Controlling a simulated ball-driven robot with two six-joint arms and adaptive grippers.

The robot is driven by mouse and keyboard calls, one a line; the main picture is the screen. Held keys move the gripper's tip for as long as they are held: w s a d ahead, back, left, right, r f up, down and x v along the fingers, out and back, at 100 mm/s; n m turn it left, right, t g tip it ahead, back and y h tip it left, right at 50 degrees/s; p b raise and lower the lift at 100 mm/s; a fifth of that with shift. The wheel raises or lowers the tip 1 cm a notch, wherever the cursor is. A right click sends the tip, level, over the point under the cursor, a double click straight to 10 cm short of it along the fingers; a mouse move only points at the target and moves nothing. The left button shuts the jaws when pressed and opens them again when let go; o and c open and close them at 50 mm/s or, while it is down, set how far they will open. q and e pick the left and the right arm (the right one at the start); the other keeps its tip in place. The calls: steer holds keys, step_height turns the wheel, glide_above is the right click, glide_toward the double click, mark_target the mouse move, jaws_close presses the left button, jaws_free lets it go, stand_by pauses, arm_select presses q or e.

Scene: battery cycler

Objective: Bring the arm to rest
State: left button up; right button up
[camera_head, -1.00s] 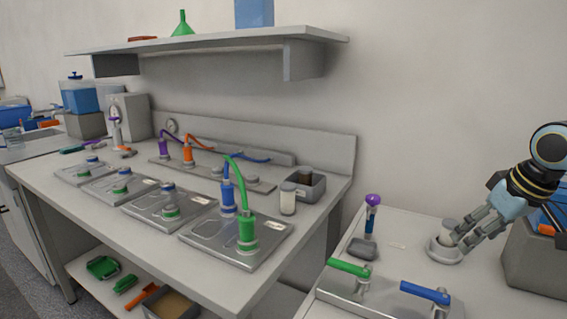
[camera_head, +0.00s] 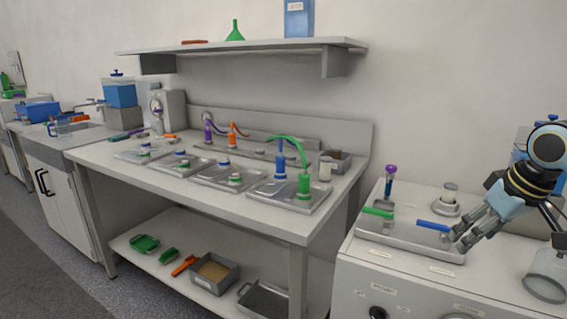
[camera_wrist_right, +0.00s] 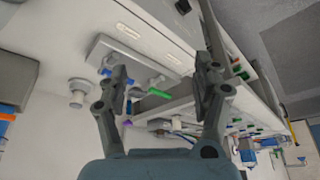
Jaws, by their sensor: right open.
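My right gripper (camera_head: 466,238) is at the right of the head view, above the right-hand counter, its fingers pointing down and to the left. In the right wrist view the two fingers (camera_wrist_right: 163,88) stand wide apart with nothing between them. The fingertips are near the blue-handled lever (camera_head: 433,226) on a grey plate (camera_head: 400,243); I cannot tell whether they touch it. A green-handled lever (camera_head: 378,213) sits on the same plate. My left gripper does not show.
A white-capped vial stands in a round holder (camera_head: 446,208) behind the plate. A purple-capped tube (camera_head: 390,180) stands beside it. A clear container (camera_head: 546,275) is at the far right. The left bench (camera_head: 262,215) carries several plates with green and blue connectors.

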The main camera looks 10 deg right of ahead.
steer(key=s+a+f+m+g+b, duration=0.15)
steer(key=s+f, duration=0.45)
steer(key=f, duration=0.6)
steer(key=s+a+f+m+g+b, duration=0.15)
steer(key=s+f, duration=0.45)
steer(key=f, duration=0.6)
steer(key=s+a+f+g+b, duration=0.1)
steer(key=s+a+f+b, duration=0.15)
steer(key=s+f, duration=0.6)
arm_select(q)
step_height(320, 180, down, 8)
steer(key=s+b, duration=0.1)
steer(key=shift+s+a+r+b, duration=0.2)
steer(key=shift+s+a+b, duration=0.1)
steer(key=shift+b, duration=0.1)
arm_select(e)
steer(key=s+a+f+n, duration=0.1)
steer(key=s+a+f, duration=0.3)
steer(key=s+f, duration=0.7)
steer(key=s+a+f+n+h, duration=0.1)
steer(key=s+a+f, duration=0.3)
steer(key=s+f, duration=0.8)
steer(key=shift+s+a+f, duration=0.15)
steer(key=shift+s+a, duration=0.15)
steer(key=shift+s, duration=0.55)
